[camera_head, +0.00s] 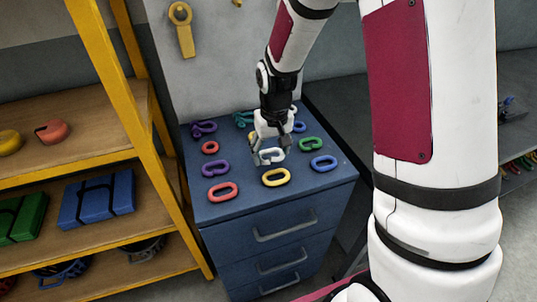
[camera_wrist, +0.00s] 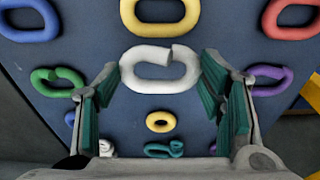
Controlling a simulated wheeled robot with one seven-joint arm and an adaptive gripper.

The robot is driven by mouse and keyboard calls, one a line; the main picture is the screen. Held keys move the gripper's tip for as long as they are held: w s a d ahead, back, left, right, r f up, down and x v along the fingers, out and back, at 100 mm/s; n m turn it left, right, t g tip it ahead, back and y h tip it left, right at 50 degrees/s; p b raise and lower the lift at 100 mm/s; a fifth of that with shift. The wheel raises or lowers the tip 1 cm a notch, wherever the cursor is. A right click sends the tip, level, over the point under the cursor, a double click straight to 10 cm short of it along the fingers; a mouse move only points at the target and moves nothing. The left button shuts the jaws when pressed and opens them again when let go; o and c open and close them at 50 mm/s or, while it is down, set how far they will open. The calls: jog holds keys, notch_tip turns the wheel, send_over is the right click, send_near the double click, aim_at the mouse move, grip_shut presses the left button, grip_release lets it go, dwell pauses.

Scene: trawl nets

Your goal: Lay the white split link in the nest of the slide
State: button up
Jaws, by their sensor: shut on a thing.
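The white split link (camera_wrist: 186,77) is a thick oval ring with a gap in its upper right side. It lies between the two fingers of my gripper (camera_wrist: 160,66) in the wrist view, with the fingers shut on it from both sides. In the head view my gripper (camera_head: 267,153) points down over the middle of the blue cabinet top, and the white link (camera_head: 275,155) shows at its fingertips. I cannot tell whether the link touches the cabinet top or hangs just above it. I cannot make out the slide or its nest in either view.
Several coloured links lie around it on the blue cabinet (camera_head: 255,208), including a yellow link (camera_head: 276,177), green link (camera_head: 311,144) and purple link (camera_head: 215,168). A yellow-framed shelf (camera_head: 150,140) stands close on the left. A dark bench with small items (camera_head: 508,105) is far right.

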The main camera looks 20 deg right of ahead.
aim_at(269, 152)
jog(key=shift+w+f, duration=0.1)
jog(key=shift+w, duration=0.85)
jog(key=shift+f, duration=0.1)
jog(key=shift+f+p, duration=0.3)
jog(key=shift+f, duration=1.35)
jog(key=shift+f, duration=0.15)
jog(key=o, duration=1.8)
